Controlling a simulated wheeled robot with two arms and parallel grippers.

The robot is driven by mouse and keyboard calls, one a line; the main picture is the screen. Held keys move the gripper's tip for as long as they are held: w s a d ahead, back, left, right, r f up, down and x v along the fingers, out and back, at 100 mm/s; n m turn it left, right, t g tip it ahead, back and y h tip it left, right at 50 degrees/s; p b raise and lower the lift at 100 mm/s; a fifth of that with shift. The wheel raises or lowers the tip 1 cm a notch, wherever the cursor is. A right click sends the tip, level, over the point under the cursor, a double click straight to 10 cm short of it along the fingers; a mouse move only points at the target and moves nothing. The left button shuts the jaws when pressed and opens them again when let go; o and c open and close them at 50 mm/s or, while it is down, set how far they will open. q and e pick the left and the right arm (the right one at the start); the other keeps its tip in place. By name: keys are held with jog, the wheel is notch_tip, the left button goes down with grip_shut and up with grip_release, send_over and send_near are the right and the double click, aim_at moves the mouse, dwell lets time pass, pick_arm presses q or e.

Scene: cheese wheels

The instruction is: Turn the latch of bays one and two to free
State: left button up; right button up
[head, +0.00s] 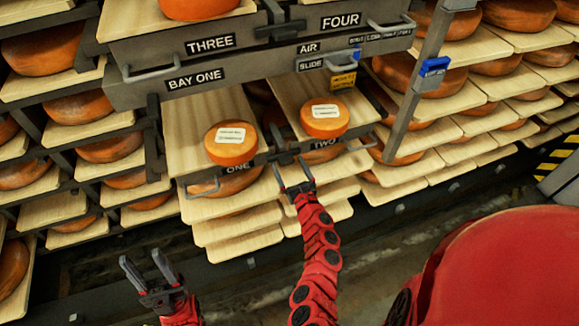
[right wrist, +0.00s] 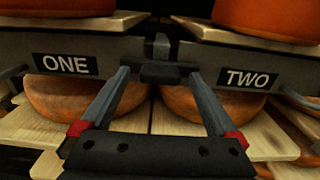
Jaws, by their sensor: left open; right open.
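Tray one, with its ONE label (head: 238,168), and tray two, with its TWO label (head: 325,145), sit side by side, each bearing an orange cheese wheel with a white label. Between their fronts is a dark latch (head: 287,158); in the right wrist view the latch (right wrist: 165,73) lies crosswise over the gap, below a pale upright post. My right gripper (head: 292,172) is open in front of it, its fingertips to either side of the latch; I cannot tell whether they touch. My left gripper (head: 141,260) is open and empty, low at the left.
Above is a grey beam (head: 200,88) marked BAY ONE, with trays THREE and FOUR and another dark latch (head: 280,30). A metal post with a blue tag (head: 434,66) stands at right. Cheese shelves fill both sides. The floor in front is clear.

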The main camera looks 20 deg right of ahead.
jog(key=c, duration=1.4)
jog(key=n+b, duration=1.1)
jog(key=n, duration=0.3)
jog(key=shift+a+f, duration=0.1)
jog(key=shift+f, duration=0.05)
jog(key=shift+n+b, duration=1.1)
jog(key=shift+n, duration=0.8)
